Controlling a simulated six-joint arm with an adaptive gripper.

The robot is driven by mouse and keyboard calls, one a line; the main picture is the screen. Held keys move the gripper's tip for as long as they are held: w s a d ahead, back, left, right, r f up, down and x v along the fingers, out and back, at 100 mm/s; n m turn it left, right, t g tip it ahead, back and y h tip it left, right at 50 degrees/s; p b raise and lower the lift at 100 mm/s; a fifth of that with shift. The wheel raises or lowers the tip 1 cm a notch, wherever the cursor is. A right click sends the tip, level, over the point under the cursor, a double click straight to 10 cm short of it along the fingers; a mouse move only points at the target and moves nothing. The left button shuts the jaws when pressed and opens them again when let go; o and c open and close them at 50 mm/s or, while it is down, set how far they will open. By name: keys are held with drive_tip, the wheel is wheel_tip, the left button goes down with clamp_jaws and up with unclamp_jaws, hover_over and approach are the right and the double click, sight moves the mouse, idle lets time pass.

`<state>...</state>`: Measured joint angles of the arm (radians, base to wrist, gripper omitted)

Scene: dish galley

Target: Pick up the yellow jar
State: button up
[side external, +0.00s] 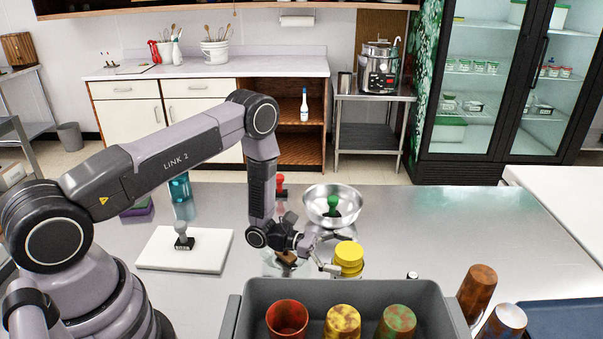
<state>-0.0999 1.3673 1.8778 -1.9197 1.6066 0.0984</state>
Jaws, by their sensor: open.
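The yellow jar (349,256) stands on the steel counter, just behind the grey bin near the middle of the picture. It has a wide ribbed lid. My gripper (322,262) is low over the counter, directly left of the jar, with a fingertip close to the jar's left side. My gripper is open. I cannot tell whether the fingertip touches the jar. The jar's lower part is partly hidden by the bin's rim.
A grey bin (262,293) with several cups stands in front. A steel bowl (313,207) holding a green-handled object is behind the jar. A white board (163,256) with a grey-handled stamp (182,232) lies left. Counter right of the jar (440,230) is clear.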

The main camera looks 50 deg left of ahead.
drive_tip(key=shift+w+d, duration=0.25)
drive_tip(key=shift+d, duration=0.25)
drive_tip(key=c, duration=1.2)
drive_tip(key=shift+c, duration=0.6)
drive_tip(key=shift+r, duration=0.15)
